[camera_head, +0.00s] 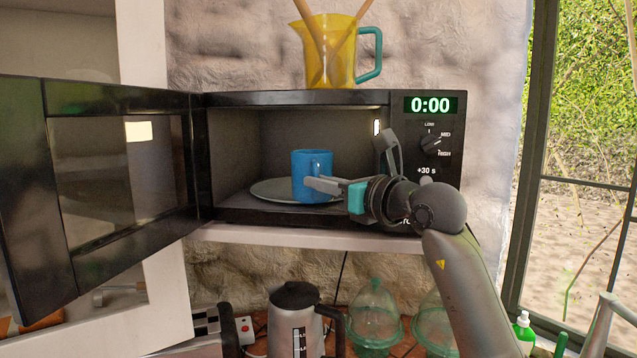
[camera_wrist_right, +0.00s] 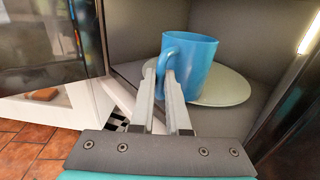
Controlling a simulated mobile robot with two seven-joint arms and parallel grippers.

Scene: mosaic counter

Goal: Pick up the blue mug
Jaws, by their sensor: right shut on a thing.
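The blue mug (camera_head: 312,162) is upright inside the open microwave (camera_head: 300,98), over the front part of its round grey plate (camera_head: 268,190). I cannot tell whether its base touches the plate. Its handle faces my right gripper (camera_head: 318,185), which reaches in from the right. In the right wrist view the two fingers (camera_wrist_right: 162,76) are close together and shut on the handle of the mug (camera_wrist_right: 195,68). The plate (camera_wrist_right: 228,88) shows behind and below the mug. My left gripper is not in view.
The microwave door (camera_head: 118,175) stands wide open to the left. A yellow pitcher (camera_head: 333,50) with wooden utensils stands on top of the microwave. Below the shelf (camera_head: 300,237) are a kettle (camera_head: 295,315) and green-tinted domed containers (camera_head: 374,315). A window is at the right.

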